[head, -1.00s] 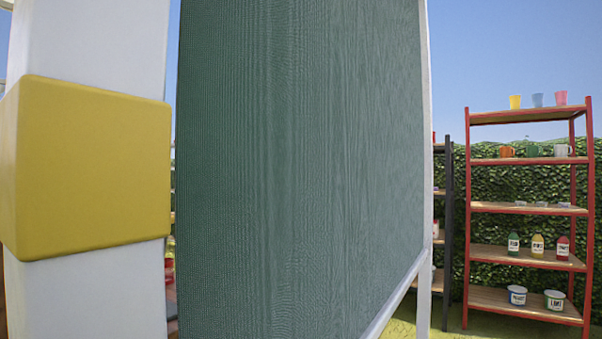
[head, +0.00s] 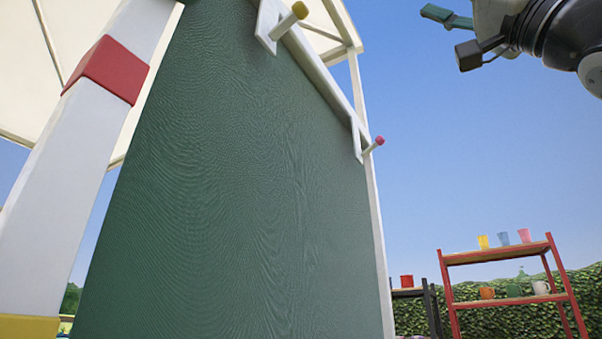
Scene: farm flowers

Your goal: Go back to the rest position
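My gripper (head: 452,34) shows at the top right of the head view, against the sky. Its two fingers stand apart with nothing between them, so it is open and empty. One finger looks teal and the other ends in a dark block. It is clear of the stall's green panel (head: 240,190) and high above the red shelf rack (head: 497,256) in the picture. Most of my arm is out of frame.
A white post (head: 60,190) with a red band (head: 106,70) stands close at the left. A yellow-tipped peg (head: 290,20) and a pink-tipped peg (head: 374,146) stick out from the panel's top rail. Cups (head: 503,240) stand on the rack. Open sky surrounds my gripper.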

